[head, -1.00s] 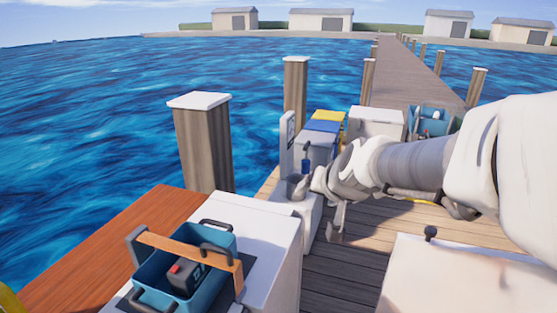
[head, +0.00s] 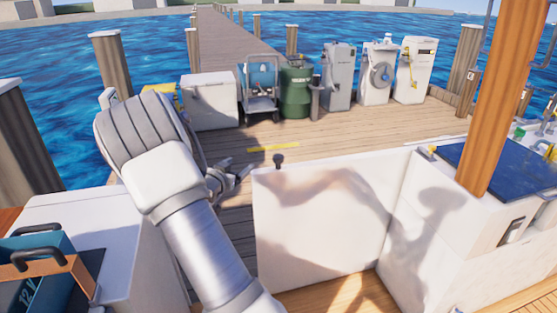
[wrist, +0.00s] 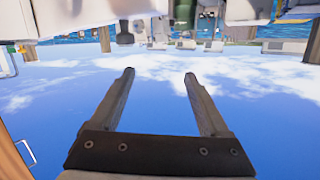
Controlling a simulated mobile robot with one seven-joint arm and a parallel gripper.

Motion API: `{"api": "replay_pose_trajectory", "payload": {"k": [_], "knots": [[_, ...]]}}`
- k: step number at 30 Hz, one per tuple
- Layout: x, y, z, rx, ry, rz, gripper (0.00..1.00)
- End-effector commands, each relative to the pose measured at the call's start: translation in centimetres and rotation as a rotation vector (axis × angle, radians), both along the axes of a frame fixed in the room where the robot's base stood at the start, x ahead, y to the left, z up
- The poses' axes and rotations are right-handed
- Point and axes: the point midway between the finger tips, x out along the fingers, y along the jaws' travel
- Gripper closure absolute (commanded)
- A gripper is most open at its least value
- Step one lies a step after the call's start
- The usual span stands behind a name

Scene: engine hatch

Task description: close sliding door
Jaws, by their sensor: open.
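The sliding door looks to be the white panel (head: 322,222) in the head view, with a small dark knob (head: 278,160) on its top edge near the left end. An open gap lies between its left edge and the white side block (head: 85,225). My gripper (head: 236,178) is open and empty in the head view, just left of the knob and apart from it. In the wrist view, which is upside down, my gripper (wrist: 160,74) shows two spread fingers with nothing between. The dark knob (wrist: 124,34) hangs beyond the left fingertip there.
A wooden post (head: 490,95) and a dark blue panel (head: 500,165) stand right. Across the dock are a green drum (head: 296,92) and several cabinets. Dock planks in front of them are mostly clear.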

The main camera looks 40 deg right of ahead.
Motion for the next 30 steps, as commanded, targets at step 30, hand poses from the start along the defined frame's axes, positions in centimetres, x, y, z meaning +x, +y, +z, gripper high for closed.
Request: {"api": "replay_pose_trajectory", "payload": {"k": [30], "knots": [[-0.2, -14.6, -4.8, -0.247, 0.018, -0.197, 0.21]]}}
